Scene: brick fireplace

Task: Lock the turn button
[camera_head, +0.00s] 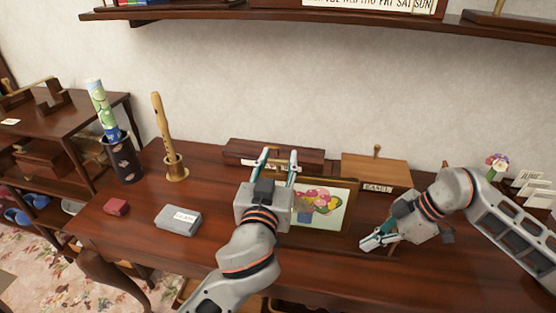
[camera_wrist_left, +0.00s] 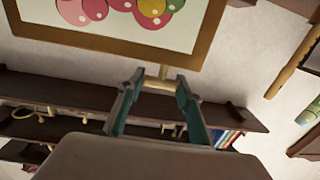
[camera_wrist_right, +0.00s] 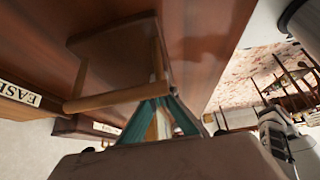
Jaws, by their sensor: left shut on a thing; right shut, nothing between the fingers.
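A framed picture (camera_head: 320,205) of colourful round shapes stands on the table in front of my left gripper. Its wooden frame (camera_wrist_left: 120,43) fills the top of the left wrist view. My left gripper (camera_head: 279,153) is at the picture's upper left side. In the left wrist view its fingers (camera_wrist_left: 158,82) are on either side of a small tan wooden piece (camera_wrist_left: 157,84) at the frame's edge; I cannot tell whether this is the turn button. My right gripper (camera_head: 372,241) is shut and empty near the picture's lower right. The right wrist view shows it beside a wooden bar (camera_wrist_right: 115,98).
A wooden block (camera_head: 376,170) with an EASEL label and a long dark box (camera_head: 245,150) stand behind. A recorder (camera_head: 162,125), a dark cup (camera_head: 122,158), a grey box (camera_head: 178,220) and a red block (camera_head: 116,207) are on the left. A shelf (camera_head: 350,20) hangs above.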

